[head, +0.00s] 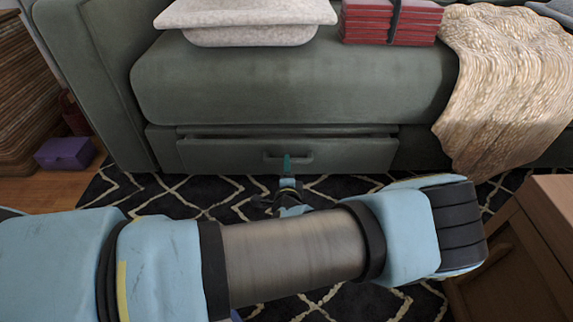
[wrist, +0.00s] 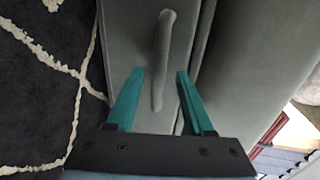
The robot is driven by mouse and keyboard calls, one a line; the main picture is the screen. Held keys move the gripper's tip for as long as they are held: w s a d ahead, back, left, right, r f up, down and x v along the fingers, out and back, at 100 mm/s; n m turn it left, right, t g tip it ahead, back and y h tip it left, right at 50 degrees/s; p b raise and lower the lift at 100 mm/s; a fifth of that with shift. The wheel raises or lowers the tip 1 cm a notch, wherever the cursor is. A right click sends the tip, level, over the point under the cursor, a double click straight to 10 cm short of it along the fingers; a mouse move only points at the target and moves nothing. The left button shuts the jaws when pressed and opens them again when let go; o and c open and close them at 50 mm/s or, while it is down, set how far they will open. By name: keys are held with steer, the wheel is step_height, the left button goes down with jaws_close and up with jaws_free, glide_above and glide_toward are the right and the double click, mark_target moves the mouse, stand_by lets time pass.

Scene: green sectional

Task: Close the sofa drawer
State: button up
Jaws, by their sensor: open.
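The sofa drawer (head: 230,155) is a wide grey-green panel low in the sofa base, with a dark gap along its top edge, so it stands slightly open. Its bar handle (head: 303,155) is at the middle of the front. My gripper (head: 287,163) is in front of the handle, with a teal finger overlapping it. In the wrist view the drawer front (wrist: 130,40) is turned sideways. My gripper (wrist: 160,73) is open there, its two teal fingers on either side of the handle (wrist: 164,40). I cannot tell whether they touch it.
The sofa seat (head: 290,85) overhangs the drawer and carries a pale cushion (head: 250,20) and red books (head: 365,22). A knitted blanket (head: 505,80) hangs at the right. A wooden cabinet (head: 535,230) stands at front right. A patterned rug (head: 165,195) covers the floor.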

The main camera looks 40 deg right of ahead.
steer(key=shift+b+x, duration=0.5)
steer(key=shift+x, duration=1.55)
steer(key=shift+c, duration=0.3)
jaws_close()
